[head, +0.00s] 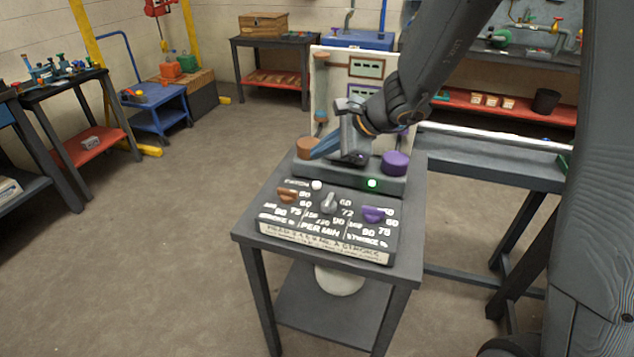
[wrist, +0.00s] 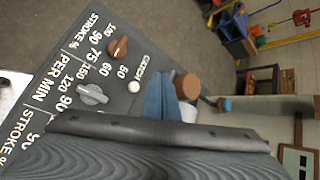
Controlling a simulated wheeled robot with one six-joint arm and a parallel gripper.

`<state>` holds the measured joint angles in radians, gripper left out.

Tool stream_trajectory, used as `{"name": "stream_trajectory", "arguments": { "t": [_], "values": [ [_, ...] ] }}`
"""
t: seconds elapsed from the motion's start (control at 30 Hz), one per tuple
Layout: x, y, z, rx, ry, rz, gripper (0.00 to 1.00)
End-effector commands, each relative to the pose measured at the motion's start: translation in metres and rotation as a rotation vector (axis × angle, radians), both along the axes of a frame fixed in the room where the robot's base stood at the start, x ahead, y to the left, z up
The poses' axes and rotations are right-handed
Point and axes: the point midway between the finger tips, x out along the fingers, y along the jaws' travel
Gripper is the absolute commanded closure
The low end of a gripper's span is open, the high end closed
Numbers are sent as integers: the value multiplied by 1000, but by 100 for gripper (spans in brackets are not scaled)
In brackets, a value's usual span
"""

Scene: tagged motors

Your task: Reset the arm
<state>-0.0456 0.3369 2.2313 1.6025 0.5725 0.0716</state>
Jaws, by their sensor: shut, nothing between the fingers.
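My gripper (head: 322,148) is above the back of the control panel, beside the brown round cap (head: 306,148); I cannot tell whether they touch. Its blue fingers are together and empty. In the wrist view the blue fingers (wrist: 163,98) show over the panel, and the brown cap (wrist: 187,86) is just beyond them. The purple cap (head: 396,163) stands to the right of the gripper. The sloped panel (head: 325,245) carries a brown knob (head: 288,195), a grey knob (head: 328,203), a purple knob (head: 373,214) and a white button (head: 317,185).
A green light (head: 372,183) glows on the panel's back block. An upright board (head: 365,68) with framed labels stands behind. The panel rests on a dark table (head: 250,234). A dark bench (head: 490,165) adjoins at right. The floor (head: 150,230) to the left is clear.

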Motion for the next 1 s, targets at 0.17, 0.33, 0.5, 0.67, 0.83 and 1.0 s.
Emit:
{"name": "stream_trajectory", "arguments": {
  "t": [0.17, 0.33, 0.5, 0.67, 0.83, 1.0],
  "values": [
    [0, 0, 0, 0, 0, 0, 100],
    [-2, 0, 0, -8, -1, 9, 100],
    [-35, -9, -9, -116, -9, 149, 100],
    [-89, -32, -24, -307, -25, 403, 100],
    [-142, -68, -37, -513, -49, 690, 100],
    [-184, -109, -45, -708, -80, 977, 100]
  ]
}}
